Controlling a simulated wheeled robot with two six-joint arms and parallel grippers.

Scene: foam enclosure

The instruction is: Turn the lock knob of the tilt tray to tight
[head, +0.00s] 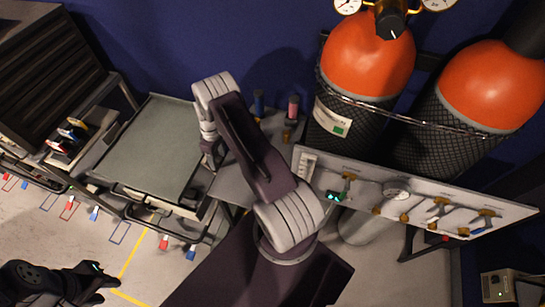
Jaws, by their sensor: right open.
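The grey tilt tray (150,148) lies left of centre, a flat plate with a thin rim on a dark frame. I cannot make out its lock knob; it may be hidden behind my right arm or too small to see. My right gripper (212,158) points down at the tray's right edge, partly covered by my own arm. It is open, and whether it touches anything is unclear. My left gripper (98,283) is low at the bottom left, over the floor and apart from the tray. Its dark fingers do not show clearly whether they are open.
Two orange-topped cylinders (368,58) stand behind a rail at the upper right. A pale panel with brass valves (410,205) runs below them. A dark slatted unit (45,75) is at the upper left. Small coloured bottles (293,106) stand right of the tray.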

